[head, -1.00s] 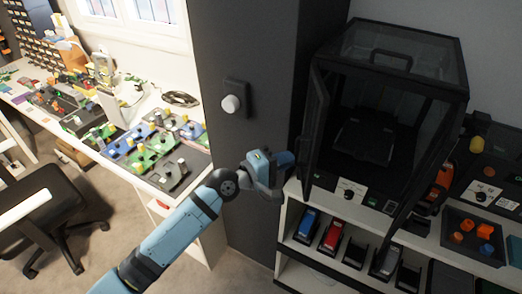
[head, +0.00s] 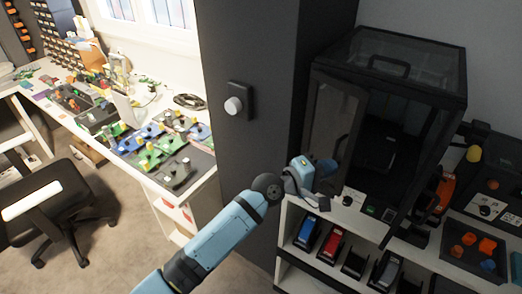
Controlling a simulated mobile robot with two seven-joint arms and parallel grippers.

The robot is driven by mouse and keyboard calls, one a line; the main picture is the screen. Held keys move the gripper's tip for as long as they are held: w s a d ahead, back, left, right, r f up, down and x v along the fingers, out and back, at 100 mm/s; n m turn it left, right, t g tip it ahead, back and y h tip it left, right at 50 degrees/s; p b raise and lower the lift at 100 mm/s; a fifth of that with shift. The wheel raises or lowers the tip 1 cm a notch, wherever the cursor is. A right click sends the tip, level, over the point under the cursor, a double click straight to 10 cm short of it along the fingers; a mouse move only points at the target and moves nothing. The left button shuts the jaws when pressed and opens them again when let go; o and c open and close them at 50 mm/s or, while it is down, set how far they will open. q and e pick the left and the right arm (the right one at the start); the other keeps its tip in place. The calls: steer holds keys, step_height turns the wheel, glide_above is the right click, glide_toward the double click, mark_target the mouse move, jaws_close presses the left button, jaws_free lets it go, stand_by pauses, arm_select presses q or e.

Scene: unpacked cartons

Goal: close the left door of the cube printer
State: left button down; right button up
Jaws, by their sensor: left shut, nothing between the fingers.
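The cube printer (head: 398,52) is a black box with clear panels, standing on the white shelf unit at the right. Its left door (head: 334,124), a dark-framed clear panel, stands partly open across the left part of the front. Its right door (head: 424,180) is swung outward toward me, seen nearly edge-on. My left gripper (head: 326,168) is shut and empty, at the lower part of the left door on its outer side. I cannot tell whether the fingertips touch the door. My right gripper is out of view.
The shelf unit (head: 290,232) holds blue, red and black devices below the printer. A tray (head: 470,249) with orange and blue pieces lies at the right. A dark column (head: 255,60) with a white knob stands left of the printer. A cluttered desk and chair (head: 45,215) are further left.

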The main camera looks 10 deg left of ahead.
mark_target(344, 163)
arm_select(q)
steer(key=x, duration=0.3)
steer(key=shift+d, duration=0.4)
steer(key=shift+w+d+r+b, duration=0.1)
steer(key=shift+w+d+b, duration=0.1)
steer(key=shift+d+b, duration=0.15)
steer(key=shift+w+d, duration=0.1)
